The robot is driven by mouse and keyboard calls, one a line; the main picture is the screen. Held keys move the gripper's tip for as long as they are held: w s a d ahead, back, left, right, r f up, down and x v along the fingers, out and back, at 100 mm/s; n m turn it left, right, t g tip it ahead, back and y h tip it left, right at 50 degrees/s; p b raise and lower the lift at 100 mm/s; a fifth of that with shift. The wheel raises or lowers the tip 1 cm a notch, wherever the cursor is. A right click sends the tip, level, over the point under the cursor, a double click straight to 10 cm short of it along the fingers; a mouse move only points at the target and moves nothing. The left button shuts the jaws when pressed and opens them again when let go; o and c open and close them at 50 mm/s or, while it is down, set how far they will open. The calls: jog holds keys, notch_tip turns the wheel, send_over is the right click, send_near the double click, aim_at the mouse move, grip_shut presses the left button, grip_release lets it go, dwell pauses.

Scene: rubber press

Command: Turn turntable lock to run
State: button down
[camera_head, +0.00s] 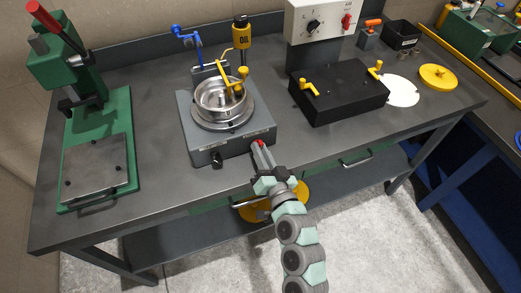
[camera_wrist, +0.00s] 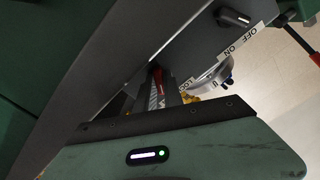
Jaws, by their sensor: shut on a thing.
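The turntable unit (camera_head: 236,146) is a grey box with a round silver turntable and bowl (camera_head: 222,100) on top. The red lock handle (camera_head: 260,143) is at the right of its front face, and it also shows in the wrist view (camera_wrist: 158,76) beside a label (camera_wrist: 184,86) that seems to read LOCK. My gripper (camera_head: 261,150) reaches the front right corner from the front. Its fingers are closed around the red handle, hiding most of it. The handle's exact angle is hard to tell.
A black knob (camera_head: 216,159) sits at the front left of the unit, near OFF and ON labels (camera_wrist: 240,40). Yellow and blue levers stand around the bowl. A green press (camera_head: 123,150) is left, a black box (camera_head: 340,95) right. Bench in front is clear.

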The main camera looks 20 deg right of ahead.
dwell(0.3)
jog(key=c, duration=1.5)
grip_release()
jog(key=shift+o, duration=0.2)
jog(key=shift+s, duration=0.1)
jog(key=s, duration=1)
jog(key=shift+s+a, duration=0.35)
